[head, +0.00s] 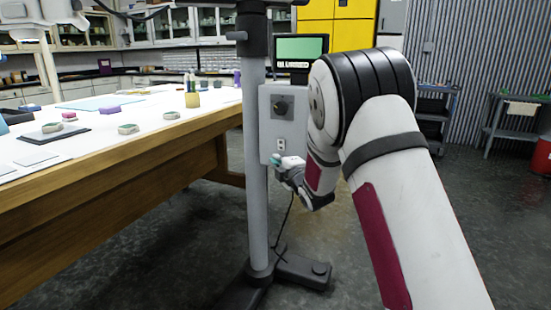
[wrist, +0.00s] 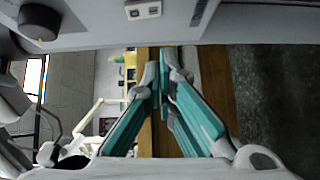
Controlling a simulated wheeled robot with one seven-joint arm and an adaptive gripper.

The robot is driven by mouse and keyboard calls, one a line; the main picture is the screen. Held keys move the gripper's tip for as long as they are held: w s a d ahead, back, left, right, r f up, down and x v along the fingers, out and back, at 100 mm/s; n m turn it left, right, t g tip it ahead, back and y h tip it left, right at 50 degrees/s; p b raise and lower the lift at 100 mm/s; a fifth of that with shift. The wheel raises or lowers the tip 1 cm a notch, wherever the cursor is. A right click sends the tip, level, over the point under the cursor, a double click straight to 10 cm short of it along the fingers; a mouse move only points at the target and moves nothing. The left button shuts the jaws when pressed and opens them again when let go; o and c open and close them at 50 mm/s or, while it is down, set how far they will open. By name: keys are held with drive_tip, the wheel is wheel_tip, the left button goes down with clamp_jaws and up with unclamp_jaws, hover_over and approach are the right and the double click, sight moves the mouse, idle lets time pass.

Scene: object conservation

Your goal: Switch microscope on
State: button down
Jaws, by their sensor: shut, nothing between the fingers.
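The microscope stand is a grey post (head: 256,170) on a dark base, with a light grey control box (head: 270,128) on it. The box carries a dark round knob (head: 281,107) and a small white switch or socket plate (head: 281,145). In the wrist view the knob (wrist: 40,22) is at the top left and the plate (wrist: 143,10) at the top. My gripper (head: 274,159) is by the box's lower edge, below the plate. In the wrist view its teal fingers (wrist: 160,68) are together and empty. I cannot tell whether they touch the box.
A long wooden table (head: 150,150) with stone-like pieces and a pencil cup stands left of the post. A green-screened monitor (head: 301,48) is behind the box. My arm hides part of the right side.

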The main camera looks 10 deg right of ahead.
drive_tip(key=s+d, duration=0.1)
drive_tip(key=s, duration=0.5)
drive_tip(key=shift+s+f+p, duration=0.35)
drive_tip(key=shift+s, duration=0.05)
drive_tip(key=shift+d, duration=0.1)
drive_tip(key=s+d+r+m+g+h, duration=0.1)
drive_tip(key=s+r+m+g+h, duration=0.25)
drive_tip(key=s, duration=0.55)
drive_tip(key=s+d+r+m+g, duration=0.2)
drive_tip(key=s+m+g, duration=0.2)
drive_tip(key=s+m, duration=0.35)
drive_tip(key=s+a+f+m+g, duration=0.1)
drive_tip(key=s+a+m+g, duration=0.15)
drive_tip(key=s, duration=1.05)
drive_tip(key=s+a+m+g, duration=0.1)
drive_tip(key=s+m+g, duration=0.25)
drive_tip(key=s, duration=0.95)
drive_tip(key=s+a+f+m+g, duration=0.1)
drive_tip(key=s+m+g, duration=0.15)
drive_tip(key=s, duration=1.05)
wheel_tip(320, 180, up, 25)
drive_tip(key=t+p, duration=0.2)
drive_tip(key=p, duration=2.1)
drive_tip(key=shift+r+t+y, duration=0.15)
drive_tip(key=shift+t+y, duration=0.2)
drive_tip(key=shift+t, duration=0.05)
